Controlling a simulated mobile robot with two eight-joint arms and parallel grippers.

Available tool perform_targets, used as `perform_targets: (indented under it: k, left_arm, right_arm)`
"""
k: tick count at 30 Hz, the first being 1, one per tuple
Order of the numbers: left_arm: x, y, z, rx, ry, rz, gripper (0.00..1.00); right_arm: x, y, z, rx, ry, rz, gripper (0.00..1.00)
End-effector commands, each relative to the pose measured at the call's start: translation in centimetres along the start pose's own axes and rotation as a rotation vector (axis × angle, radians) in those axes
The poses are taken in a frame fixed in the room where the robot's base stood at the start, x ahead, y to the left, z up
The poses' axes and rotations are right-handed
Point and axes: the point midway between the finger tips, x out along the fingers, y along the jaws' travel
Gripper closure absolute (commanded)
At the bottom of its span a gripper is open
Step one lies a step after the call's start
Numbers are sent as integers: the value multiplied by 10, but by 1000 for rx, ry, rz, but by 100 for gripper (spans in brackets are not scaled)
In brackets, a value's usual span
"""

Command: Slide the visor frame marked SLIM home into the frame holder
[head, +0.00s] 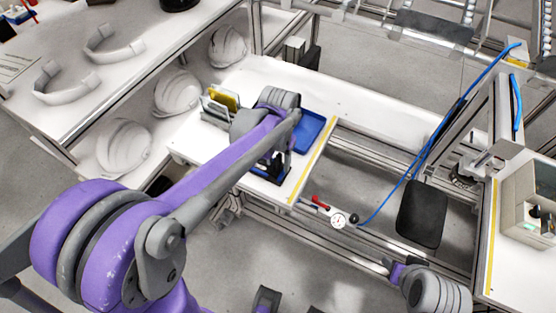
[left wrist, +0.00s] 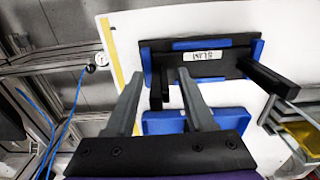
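A black and blue assembly with a white SLIM label (left wrist: 202,55) lies at the table's front edge in the left wrist view. The visor frame (left wrist: 264,78) seems to be its black part, with dark arms, and the frame holder (left wrist: 257,50) its blue part; I cannot tell how far one sits in the other. In the head view the assembly (head: 270,167) is partly hidden by my left arm. My left gripper (left wrist: 159,73) is open, its grey fingers apart on either side of a black arm; contact is unclear. My right gripper (head: 388,266) is small and unclear at lower right.
A blue tray (head: 309,130) lies on the white table, partly behind my gripper in the left wrist view. A rack with a yellow plate (head: 224,98) stands beside it. White helmet shells (head: 176,92) fill the shelf at left. A yellow strip (head: 313,170) marks the table's right edge.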

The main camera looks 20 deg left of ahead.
Motion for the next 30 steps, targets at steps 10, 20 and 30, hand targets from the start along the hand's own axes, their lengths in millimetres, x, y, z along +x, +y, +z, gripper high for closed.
perform_targets:
  k: [10,20,30]
  left_arm:
    - [-3,0,0,0,0,0,42]
    - [-59,0,0,0,0,0,42]
    - [-105,0,0,0,0,0,42]
  right_arm:
    - [0,0,0,0,0,0,50]
    - [-5,0,-5,0,3,0,50]
    - [-8,0,-7,0,5,0,50]
